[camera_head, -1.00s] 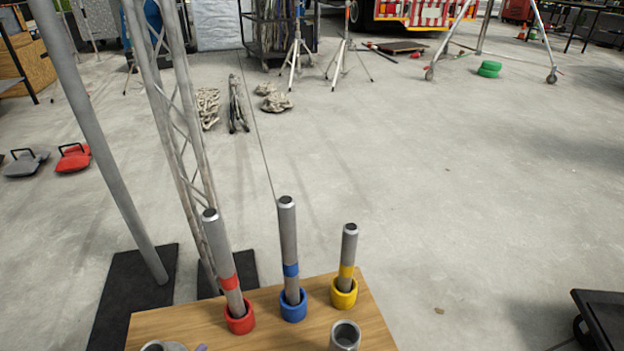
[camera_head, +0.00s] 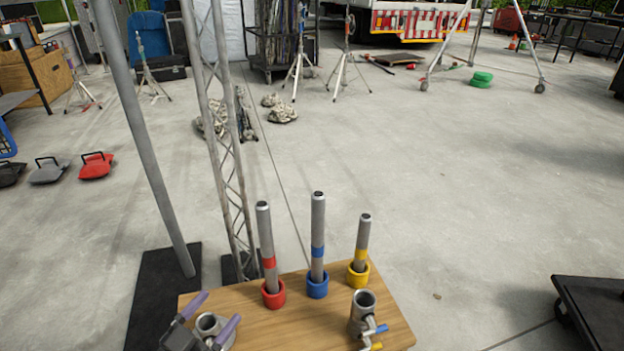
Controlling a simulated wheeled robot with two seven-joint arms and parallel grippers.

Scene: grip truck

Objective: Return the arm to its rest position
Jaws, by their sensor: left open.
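My left gripper (camera_head: 219,307) is at the lower left of the head view, over the wooden board. Its two purple fingers are spread and nothing is held. A grey metal fitting with a round opening (camera_head: 208,324) shows between the fingers; whether they touch it I cannot tell. Three grey tubes stand on the board: one with a red band (camera_head: 265,232) in a red collar, one with a blue band (camera_head: 318,222) in a blue collar, and a shorter one with a yellow band (camera_head: 363,234) in a yellow collar. My right gripper is not in view.
The wooden board (camera_head: 240,304) also bears a metal fitting (camera_head: 362,308) with blue and yellow handles. A slanted pole (camera_head: 150,150) and a lattice truss (camera_head: 222,150) rise behind the left side. A black cart (camera_head: 600,312) stands at lower right.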

